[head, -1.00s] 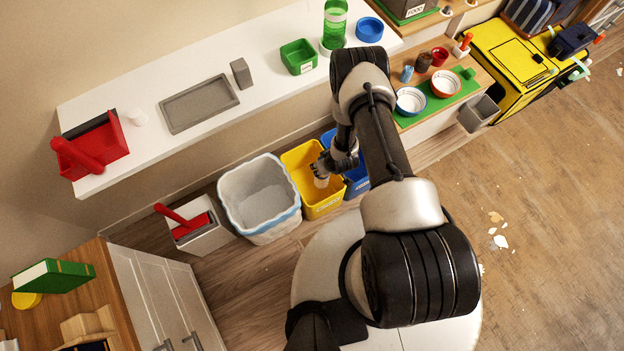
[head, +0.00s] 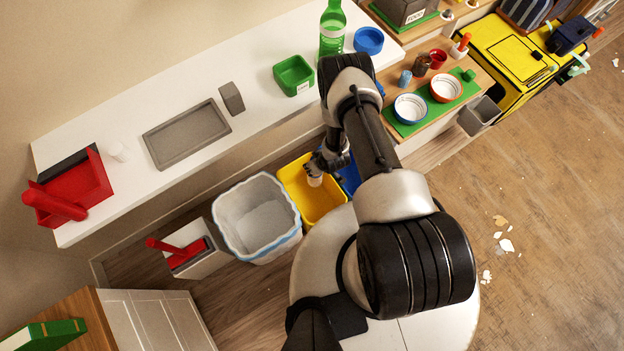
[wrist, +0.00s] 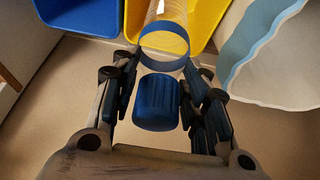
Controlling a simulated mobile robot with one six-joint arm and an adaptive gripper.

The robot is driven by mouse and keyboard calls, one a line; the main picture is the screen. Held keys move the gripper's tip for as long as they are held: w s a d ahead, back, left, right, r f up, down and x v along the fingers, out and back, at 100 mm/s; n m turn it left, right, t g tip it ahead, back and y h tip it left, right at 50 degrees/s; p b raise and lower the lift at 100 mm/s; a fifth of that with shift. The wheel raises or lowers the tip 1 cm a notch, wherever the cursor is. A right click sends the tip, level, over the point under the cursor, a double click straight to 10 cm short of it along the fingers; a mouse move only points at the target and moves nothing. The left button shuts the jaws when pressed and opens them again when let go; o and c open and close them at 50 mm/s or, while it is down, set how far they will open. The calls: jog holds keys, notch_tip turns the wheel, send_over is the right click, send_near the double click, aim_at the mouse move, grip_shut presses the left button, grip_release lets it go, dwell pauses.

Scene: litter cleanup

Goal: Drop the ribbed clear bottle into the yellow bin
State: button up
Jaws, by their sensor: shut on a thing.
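My gripper (head: 322,166) is shut on the ribbed clear bottle (head: 315,181) over the yellow bin (head: 324,207). In the wrist view the fingers of my gripper (wrist: 160,92) stand on either side of the bottle's blue cap (wrist: 157,105). A blue ring and part of the clear bottle body (wrist: 172,12) show beyond the cap, pointing towards the yellow bin (wrist: 205,22). The bottle's far end is cut off in the wrist view, and its depth relative to the bin rim is hard to tell.
A blue bin (head: 350,176) stands right of the yellow bin, partly hidden by my arm. A white-grey bin with a blue-edged liner (head: 283,243) stands on the left. A white counter (head: 90,217) runs behind the bins. Litter scraps (head: 506,245) lie on the open floor at right.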

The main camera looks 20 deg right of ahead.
jog(key=shift+f+b, duration=0.7)
jog(key=shift+f, duration=0.55)
jog(key=o, duration=1.2)
jog(key=v, duration=1.2)
jog(key=shift+s, duration=0.1)
